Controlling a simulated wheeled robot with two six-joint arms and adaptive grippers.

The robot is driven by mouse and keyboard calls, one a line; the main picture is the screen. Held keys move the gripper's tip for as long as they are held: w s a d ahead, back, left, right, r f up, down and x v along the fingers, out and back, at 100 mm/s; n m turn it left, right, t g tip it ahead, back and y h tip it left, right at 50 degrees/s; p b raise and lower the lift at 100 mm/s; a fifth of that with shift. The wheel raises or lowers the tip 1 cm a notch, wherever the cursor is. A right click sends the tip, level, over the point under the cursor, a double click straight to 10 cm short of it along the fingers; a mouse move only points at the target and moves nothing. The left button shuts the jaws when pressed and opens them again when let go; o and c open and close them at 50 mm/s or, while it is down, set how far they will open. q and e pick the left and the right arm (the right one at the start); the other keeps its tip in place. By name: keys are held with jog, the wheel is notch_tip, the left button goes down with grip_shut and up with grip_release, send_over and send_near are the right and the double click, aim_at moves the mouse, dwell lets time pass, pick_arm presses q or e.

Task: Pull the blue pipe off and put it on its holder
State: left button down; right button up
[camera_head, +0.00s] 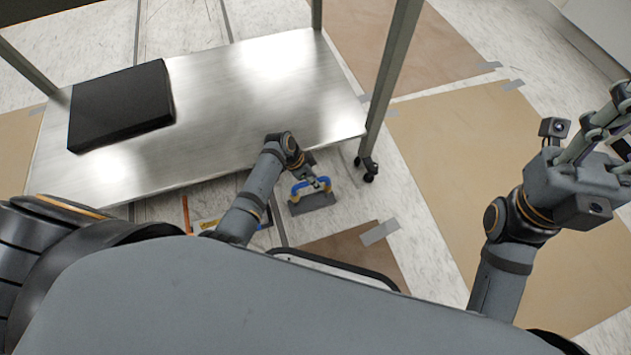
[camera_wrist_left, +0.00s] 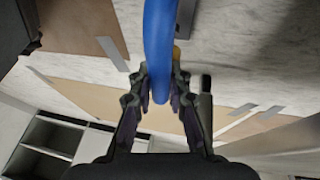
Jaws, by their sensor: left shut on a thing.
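The blue pipe (camera_head: 325,181) is a curved piece with yellowish parts near its ends, beside the front edge of the metal table. A flat grey block (camera_head: 315,202) shows right below it. I cannot tell if the two are joined. My left gripper (camera_head: 311,183) is shut on the blue pipe. In the left wrist view the blue pipe (camera_wrist_left: 160,45) runs down between the two fingers (camera_wrist_left: 161,100). My right gripper (camera_head: 618,112) is at the right edge, far from the pipe, with its fingers apart and partly cut off. I cannot make out the holder for certain.
The metal table (camera_head: 250,90) carries a black box (camera_head: 120,105) at its left. A table leg with a caster (camera_head: 368,170) stands just right of the pipe. An orange bar (camera_head: 186,214) shows below the table. Brown sheets (camera_head: 470,150) cover open floor at right.

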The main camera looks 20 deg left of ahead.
pick_arm(q)
notch_tip(320, 180, down, 4)
jog(key=shift+r+b, duration=0.25)
jog(key=shift+b, duration=1)
jog(key=shift+p, duration=0.35)
jog(key=shift+f, duration=0.15)
jog(key=shift+f, duration=0.15)
dwell(0.3)
jog(key=shift+f, duration=0.5)
